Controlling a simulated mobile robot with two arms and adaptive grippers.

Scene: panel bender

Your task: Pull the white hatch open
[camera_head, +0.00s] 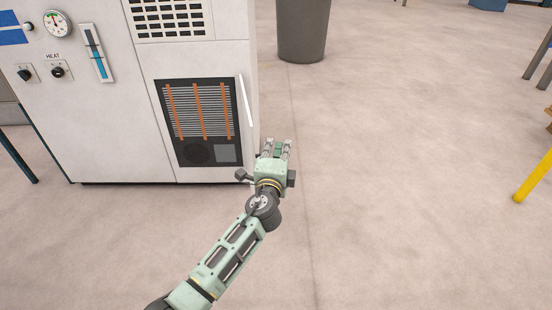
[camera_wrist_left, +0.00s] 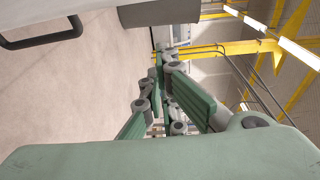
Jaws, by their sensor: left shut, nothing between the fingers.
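The white hatch (camera_head: 246,103) stands swung out at the right side of a dark opening in the white cabinet. I see it nearly edge-on, so its faces are mostly hidden. Orange bars and a grille (camera_head: 200,110) show inside the opening. My left gripper (camera_head: 276,146) is shut and empty, just right of the hatch's outer end and apart from it. In the left wrist view the linked fingers (camera_wrist_left: 170,90) point away from the camera. A dark loop handle (camera_wrist_left: 42,42) shows there at the upper left, beside the fingers and not held. My right gripper is out of view.
The white cabinet (camera_head: 100,130) carries a gauge, knobs and a blue level strip on the left. A grey bin (camera_head: 302,30) stands behind. A yellow leg (camera_head: 533,177) is at the right. The floor between is clear.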

